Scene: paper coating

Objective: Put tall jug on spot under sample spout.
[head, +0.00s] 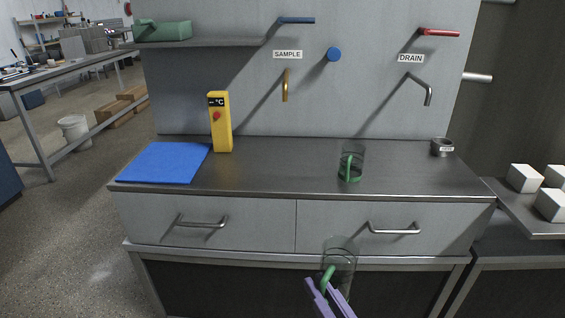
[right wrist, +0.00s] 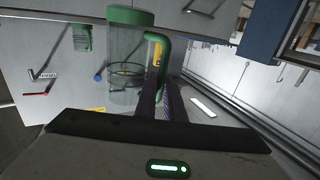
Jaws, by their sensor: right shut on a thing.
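The tall jug (head: 341,250) is clear with a green handle. It is roughly upright in front of the right-hand drawer, apart from the counter top. My right gripper (head: 328,284), with purple fingers, is shut on the jug's green handle. In the right wrist view the jug (right wrist: 122,65) shows large, with its handle between the fingers (right wrist: 162,85). The brass sample spout (head: 286,86) comes out of the wall panel under the SAMPLE label (head: 287,54). The counter (head: 275,165) below that spout is bare, and I see no mark there. My left gripper is out of view.
A shorter clear jug (head: 357,160) with a green handle stands on the counter, right of the sample spout. The drain spout (head: 427,95) and a small metal cup (head: 440,147) are at the right.

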